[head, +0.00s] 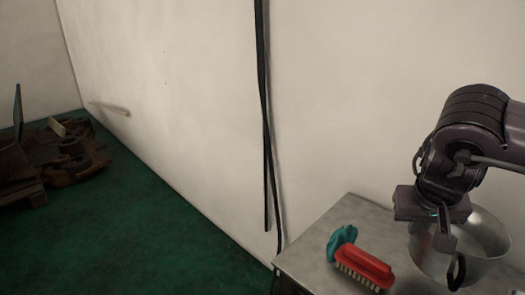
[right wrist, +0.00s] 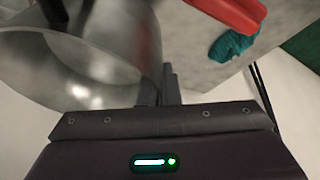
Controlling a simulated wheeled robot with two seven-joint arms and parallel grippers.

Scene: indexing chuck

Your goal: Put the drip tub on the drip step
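The drip tub, a shiny metal pot (head: 488,243), is at the lower right of the head view, at the steel table. A dark handle-like piece shows on its near side. My right gripper (head: 446,238) points down at the tub's left rim. In the right wrist view the tub (right wrist: 120,45) fills the upper left, and my right gripper's fingers (right wrist: 163,88) are close together at its wall, seemingly shut on it. I cannot tell whether the tub touches the table. My left gripper is not in view. I cannot make out a drip step.
A red brush (head: 364,266) and a crumpled teal cloth (head: 341,241) lie on the steel table (head: 350,212), left of the tub. Dark cables (head: 265,120) hang down the wall behind. Rusty parts (head: 65,150) lie at the far left. The green floor (head: 150,215) between is clear.

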